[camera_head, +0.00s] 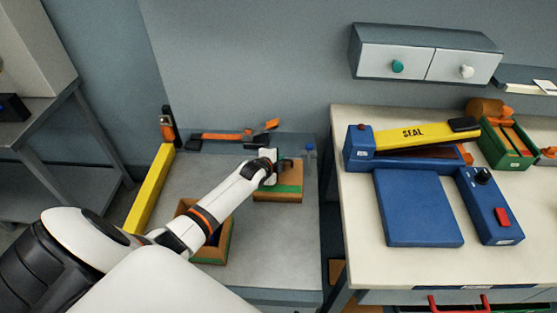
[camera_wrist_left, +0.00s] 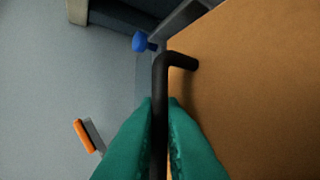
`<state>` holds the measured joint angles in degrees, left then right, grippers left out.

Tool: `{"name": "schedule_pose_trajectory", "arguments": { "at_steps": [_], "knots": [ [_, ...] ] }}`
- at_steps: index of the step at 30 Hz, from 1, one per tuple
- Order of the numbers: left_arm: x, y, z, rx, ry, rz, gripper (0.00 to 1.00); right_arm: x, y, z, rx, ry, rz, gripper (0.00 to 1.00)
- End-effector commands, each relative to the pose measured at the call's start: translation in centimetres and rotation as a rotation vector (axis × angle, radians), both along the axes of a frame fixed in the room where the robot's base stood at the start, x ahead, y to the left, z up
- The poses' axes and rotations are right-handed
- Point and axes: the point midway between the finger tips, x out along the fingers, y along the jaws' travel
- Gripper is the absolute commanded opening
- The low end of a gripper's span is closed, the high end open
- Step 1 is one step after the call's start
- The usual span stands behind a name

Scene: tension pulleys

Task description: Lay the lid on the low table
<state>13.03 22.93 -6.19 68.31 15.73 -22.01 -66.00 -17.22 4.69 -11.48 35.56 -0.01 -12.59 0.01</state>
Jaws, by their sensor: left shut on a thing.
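The lid (camera_head: 278,195), brown with a green band, is over the far right part of the grey low table (camera_head: 272,238). In the left wrist view its flat brown face (camera_wrist_left: 260,90) fills the right side, with a black bent handle (camera_wrist_left: 178,62). My left gripper (camera_head: 275,165) is shut on this handle; its teal fingers (camera_wrist_left: 160,120) close around the bar. Whether the lid touches the table or hangs just above it, I cannot tell. An open brown and green box (camera_head: 215,250) stands nearer, partly hidden by my left arm. My right gripper is not in view.
A yellow bar (camera_head: 150,190) runs along the low table's left edge. An orange and black tool (camera_head: 225,137) lies at the back. A small blue-topped item (camera_head: 310,150) stands right of the lid. The higher cream workbench (camera_head: 360,275) with a blue sealer (camera_head: 418,205) is at right.

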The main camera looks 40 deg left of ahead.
Motion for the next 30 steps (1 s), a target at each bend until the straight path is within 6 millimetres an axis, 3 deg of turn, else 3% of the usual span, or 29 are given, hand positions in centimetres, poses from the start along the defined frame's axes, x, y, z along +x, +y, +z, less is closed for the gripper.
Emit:
{"name": "schedule_pose_trajectory", "arguments": {
  "at_steps": [8,9,13,23,30],
  "knots": [
    [0.0,0.0,-0.1,0.001,-0.001,0.000,0.00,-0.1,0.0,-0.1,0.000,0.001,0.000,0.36],
    [0.0,0.0,-0.2,0.001,0.000,-0.001,0.10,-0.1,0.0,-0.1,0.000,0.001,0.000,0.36],
    [0.0,0.0,-0.1,0.001,0.000,-0.001,0.30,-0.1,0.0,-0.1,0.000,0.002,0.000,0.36],
    [-0.1,0.0,-0.1,0.000,0.004,0.000,0.30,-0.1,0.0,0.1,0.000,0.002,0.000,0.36],
    [-2.6,-0.3,1.4,0.003,0.003,-0.003,0.30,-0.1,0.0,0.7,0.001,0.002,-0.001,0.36]
  ]
}}
